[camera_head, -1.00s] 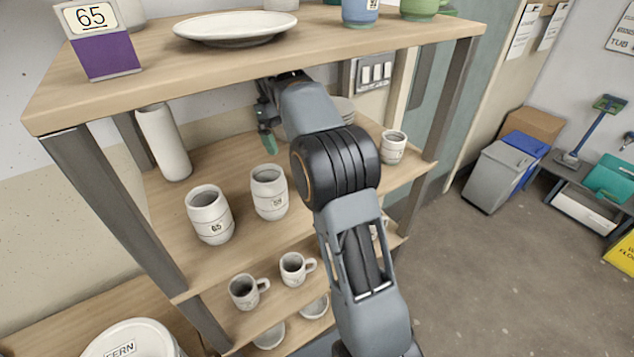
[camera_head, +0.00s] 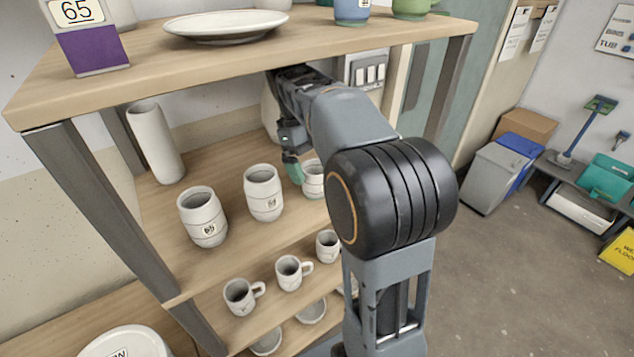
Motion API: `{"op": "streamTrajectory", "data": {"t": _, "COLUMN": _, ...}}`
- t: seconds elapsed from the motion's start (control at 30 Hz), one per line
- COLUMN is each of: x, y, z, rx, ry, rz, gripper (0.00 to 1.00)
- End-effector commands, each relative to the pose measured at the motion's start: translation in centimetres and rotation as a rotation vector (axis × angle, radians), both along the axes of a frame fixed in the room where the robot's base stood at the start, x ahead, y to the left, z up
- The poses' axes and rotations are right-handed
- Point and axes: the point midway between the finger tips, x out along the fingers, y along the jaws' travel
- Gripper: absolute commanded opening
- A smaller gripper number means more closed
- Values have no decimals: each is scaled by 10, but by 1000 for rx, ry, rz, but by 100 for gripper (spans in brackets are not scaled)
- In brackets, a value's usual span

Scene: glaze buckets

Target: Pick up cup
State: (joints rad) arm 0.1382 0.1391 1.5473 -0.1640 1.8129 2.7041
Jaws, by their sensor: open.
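My gripper (camera_head: 293,168) is on the middle shelf level, with a green fingertip showing; the other finger is hidden. It is open. Right beside the green tip is a white cup (camera_head: 314,181), partly covered by my arm; I cannot tell whether the tip touches it. Mugs with handles stand on the shelf below: a left one (camera_head: 240,299), a middle one (camera_head: 289,275) and a right one (camera_head: 327,249).
A tall white cylinder (camera_head: 157,145) stands at the back left of the middle shelf. The top board (camera_head: 250,58) hangs over my gripper, bearing a plate (camera_head: 226,25) and a purple 65 sign (camera_head: 91,50). A dark post (camera_head: 100,205) stands at the front left.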

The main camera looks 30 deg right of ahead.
Motion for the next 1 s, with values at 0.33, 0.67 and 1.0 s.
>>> {"op": "streamTrajectory", "data": {"t": 0.33, "x": -5, "y": -2, "z": -13, "rx": 0, "ry": 0, "rz": 0, "gripper": 95}}
{"op": "streamTrajectory", "data": {"t": 0.67, "x": -5, "y": -1, "z": -12, "rx": 0, "ry": 0, "rz": 0, "gripper": 72}}
{"op": "streamTrajectory", "data": {"t": 1.0, "x": -5, "y": -1, "z": -12, "rx": 0, "ry": 0, "rz": 0, "gripper": 40}}
